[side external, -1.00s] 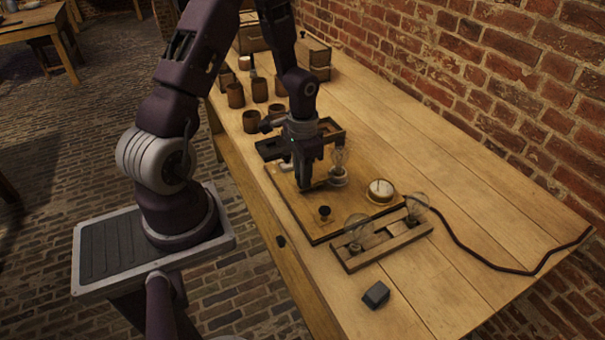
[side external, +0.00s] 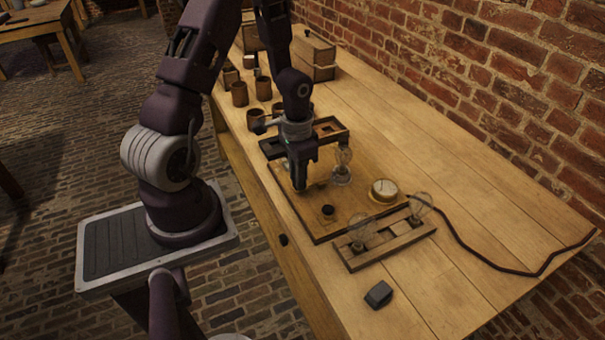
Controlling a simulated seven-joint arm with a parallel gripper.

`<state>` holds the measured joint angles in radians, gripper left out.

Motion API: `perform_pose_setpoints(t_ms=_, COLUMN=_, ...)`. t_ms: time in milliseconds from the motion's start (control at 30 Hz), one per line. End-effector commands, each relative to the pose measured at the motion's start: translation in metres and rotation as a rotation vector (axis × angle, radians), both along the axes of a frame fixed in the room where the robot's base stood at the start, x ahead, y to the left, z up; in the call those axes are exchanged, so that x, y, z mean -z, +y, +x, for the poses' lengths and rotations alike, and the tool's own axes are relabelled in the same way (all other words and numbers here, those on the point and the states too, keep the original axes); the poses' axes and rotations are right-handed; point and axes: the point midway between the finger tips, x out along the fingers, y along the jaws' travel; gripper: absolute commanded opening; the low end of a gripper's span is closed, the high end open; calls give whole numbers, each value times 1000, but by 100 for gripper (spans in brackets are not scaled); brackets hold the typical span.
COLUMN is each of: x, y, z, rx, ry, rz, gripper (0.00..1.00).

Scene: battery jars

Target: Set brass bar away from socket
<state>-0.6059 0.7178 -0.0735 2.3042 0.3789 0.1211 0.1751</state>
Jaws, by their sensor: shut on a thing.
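My gripper (side external: 300,187) is shut, low over the left part of a wooden board (side external: 350,212). A small brassy-tan piece shows at its fingertips; I take it to be the brass bar, mostly hidden by the fingers. I cannot tell whether it touches the board. A clear glass bulb (side external: 343,157) stands upright in a round socket (side external: 341,176) on the board, just right of my gripper and apart from it. A black knob (side external: 328,211) sits on the board in front of my gripper.
A round brass-rimmed dial (side external: 383,190) stands at the board's right. A slotted wooden rack (side external: 385,243) with bulbs lies along its front. A dark tray (side external: 330,128) and several brown jars (side external: 239,94) stand behind. A dark block (side external: 378,294) lies in front. The table's right side is mostly clear.

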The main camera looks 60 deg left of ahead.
Motion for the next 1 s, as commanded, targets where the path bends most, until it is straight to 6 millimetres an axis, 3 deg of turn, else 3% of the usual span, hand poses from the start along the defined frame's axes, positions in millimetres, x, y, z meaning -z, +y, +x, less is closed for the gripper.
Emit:
perform_pose_setpoints(t_ms=100, x=0, y=0, z=-4, rx=-2, ry=13, rz=-1, gripper=0)
perform_pose_setpoints(t_ms=133, x=0, y=0, z=-5, rx=-2, ry=14, rz=-1, gripper=27)
perform_pose_setpoints(t_ms=233, x=0, y=0, z=-4, rx=-2, ry=13, rz=-1, gripper=44)
perform_pose_setpoints(t_ms=533, x=-2, y=0, z=-3, rx=-1, ry=9, rz=-1, gripper=44)
perform_pose_setpoints(t_ms=800, x=-53, y=1, z=-2, rx=-2, ry=5, rz=2, gripper=44)
perform_pose_setpoints(t_ms=1000, x=-71, y=0, z=-3, rx=-2, ry=11, rz=-1, gripper=44)
